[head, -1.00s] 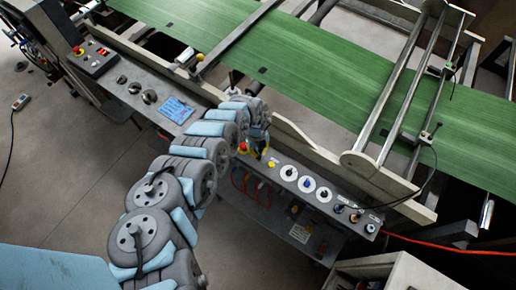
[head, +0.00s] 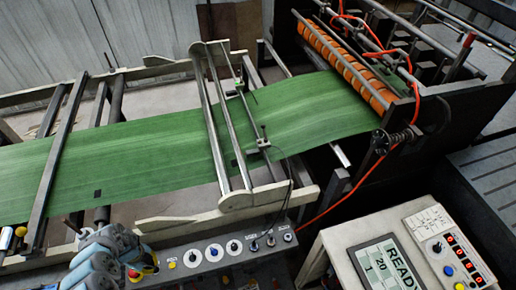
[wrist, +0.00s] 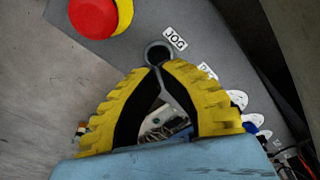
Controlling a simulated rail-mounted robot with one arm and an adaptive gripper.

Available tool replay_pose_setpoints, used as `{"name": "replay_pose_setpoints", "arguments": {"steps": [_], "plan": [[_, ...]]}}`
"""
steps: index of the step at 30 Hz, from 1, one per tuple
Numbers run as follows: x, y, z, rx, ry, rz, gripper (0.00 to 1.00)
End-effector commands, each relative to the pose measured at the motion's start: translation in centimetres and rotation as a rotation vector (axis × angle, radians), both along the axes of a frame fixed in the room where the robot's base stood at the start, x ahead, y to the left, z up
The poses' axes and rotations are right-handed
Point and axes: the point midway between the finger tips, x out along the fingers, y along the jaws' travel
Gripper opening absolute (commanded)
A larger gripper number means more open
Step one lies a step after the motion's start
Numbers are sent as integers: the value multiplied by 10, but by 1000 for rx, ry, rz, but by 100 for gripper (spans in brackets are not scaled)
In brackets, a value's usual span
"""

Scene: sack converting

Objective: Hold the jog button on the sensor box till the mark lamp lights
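My gripper (wrist: 158,72) has yellow ridged fingers whose tips meet; nothing shows between the tips. They are right at the black jog button (wrist: 158,50) in its grey ring, beside the JOG label (wrist: 175,39). I cannot tell whether they touch or press it. In the head view my gripper (head: 152,266) is at the left end of the grey control panel (head: 215,269), and the jog button is hidden. A small sensor block (head: 263,144) with a cable sits on a rail over the green web (head: 160,150). I cannot make out a lit mark lamp.
A red stop button on yellow (wrist: 92,14) is close to the fingertips. A console screen (head: 388,268) reads READY. Orange rollers (head: 345,65) stand at the back right.

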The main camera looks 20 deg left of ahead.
Motion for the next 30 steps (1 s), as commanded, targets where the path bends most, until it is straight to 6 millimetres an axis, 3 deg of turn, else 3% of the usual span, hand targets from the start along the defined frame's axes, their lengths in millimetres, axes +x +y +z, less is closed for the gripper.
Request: {"name": "replay_pose_setpoints", "arguments": {"steps": [30], "plan": [[0, 0, -21, 0, 0, 0, 0]]}}
